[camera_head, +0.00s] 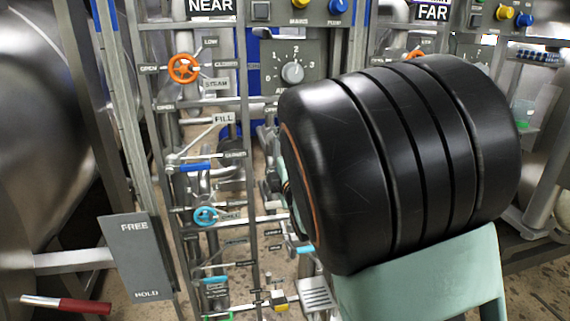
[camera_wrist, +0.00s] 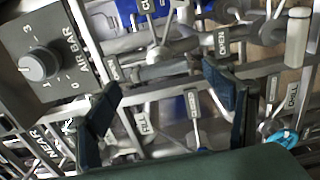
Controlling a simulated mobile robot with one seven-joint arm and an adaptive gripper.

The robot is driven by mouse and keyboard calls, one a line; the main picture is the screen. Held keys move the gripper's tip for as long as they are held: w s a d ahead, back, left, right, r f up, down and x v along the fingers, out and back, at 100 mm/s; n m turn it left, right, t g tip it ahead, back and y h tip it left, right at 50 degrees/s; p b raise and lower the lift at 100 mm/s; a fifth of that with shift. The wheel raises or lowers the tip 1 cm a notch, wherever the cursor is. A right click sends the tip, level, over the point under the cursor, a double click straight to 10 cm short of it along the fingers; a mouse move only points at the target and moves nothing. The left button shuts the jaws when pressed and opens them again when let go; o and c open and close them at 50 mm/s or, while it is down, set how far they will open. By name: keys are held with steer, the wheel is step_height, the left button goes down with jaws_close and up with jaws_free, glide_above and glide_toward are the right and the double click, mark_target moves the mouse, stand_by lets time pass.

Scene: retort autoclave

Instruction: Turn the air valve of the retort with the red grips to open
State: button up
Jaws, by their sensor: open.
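A lever with a red grip (camera_head: 85,306) reaches in at the lower left of the head view, beside a FREE/HOLD plate. The NEAR panel (camera_head: 210,7) stands to its right. A grey AIR BAR dial (camera_head: 293,73) sits on that panel and also shows at the left of the wrist view (camera_wrist: 40,65). I cannot pick out the air valve's handle for certain. My gripper (camera_wrist: 161,78) is open, its two dark fingers apart with nothing held between them. It is in front of pipes and OPEN and CLOSED labels. In the head view my black arm hides it.
An orange handwheel (camera_head: 184,68) by the STEAM label, a blue lever (camera_head: 195,167) and a blue handwheel (camera_head: 206,216) sit on the pipe frame. The FREE/HOLD plate (camera_head: 138,258) stands at left. A FAR panel (camera_head: 432,12) is at right. Pipes and bars crowd the gripper.

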steer(key=v, duration=0.7)
steer(key=shift+s, duration=0.35)
steer(key=shift+d, duration=0.1)
